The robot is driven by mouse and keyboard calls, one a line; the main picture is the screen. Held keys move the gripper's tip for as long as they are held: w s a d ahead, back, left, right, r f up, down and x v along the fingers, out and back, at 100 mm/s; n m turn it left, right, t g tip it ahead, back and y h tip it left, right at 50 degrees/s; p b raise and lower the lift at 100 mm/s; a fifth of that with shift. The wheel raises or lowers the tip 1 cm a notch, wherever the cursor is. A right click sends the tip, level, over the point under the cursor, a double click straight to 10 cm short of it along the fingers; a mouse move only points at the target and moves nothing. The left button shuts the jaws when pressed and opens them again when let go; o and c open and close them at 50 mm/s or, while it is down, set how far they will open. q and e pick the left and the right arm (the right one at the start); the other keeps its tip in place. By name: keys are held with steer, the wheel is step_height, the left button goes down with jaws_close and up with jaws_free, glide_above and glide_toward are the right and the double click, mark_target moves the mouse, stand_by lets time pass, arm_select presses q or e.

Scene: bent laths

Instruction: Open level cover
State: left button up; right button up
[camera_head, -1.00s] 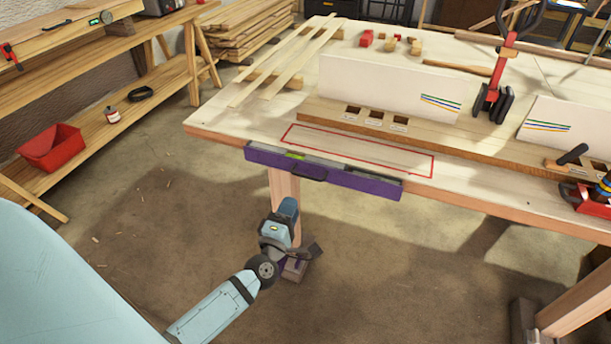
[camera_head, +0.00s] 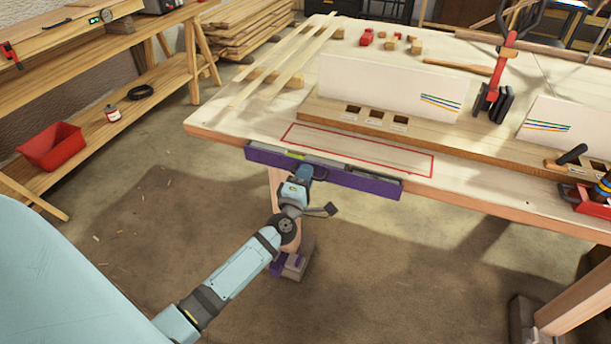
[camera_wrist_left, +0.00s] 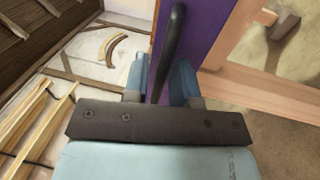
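The long purple level cover (camera_head: 365,183) runs along the table's front edge, on its front side. A grey strip with a yellow-green spot (camera_head: 292,154) shows along its top. The purple face (camera_wrist_left: 205,30) and its black handle (camera_wrist_left: 172,45) fill the middle of the left wrist view. My left gripper (camera_head: 308,174) is at the cover's front, over the handle. In the left wrist view its blue fingers (camera_wrist_left: 162,82) are apart, one on each side of the handle. I cannot tell whether they touch it. My right gripper is not in view.
The wooden table (camera_head: 240,120) has a red-outlined rectangle (camera_head: 350,148) behind the cover. A wooden board with square holes (camera_head: 400,128) and a white panel (camera_head: 390,88) stand further back. A table leg (camera_head: 282,190) is behind my left arm. A low shelf (camera_head: 130,125) is at left.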

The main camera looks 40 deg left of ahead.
arm_select(q)
jaws_close()
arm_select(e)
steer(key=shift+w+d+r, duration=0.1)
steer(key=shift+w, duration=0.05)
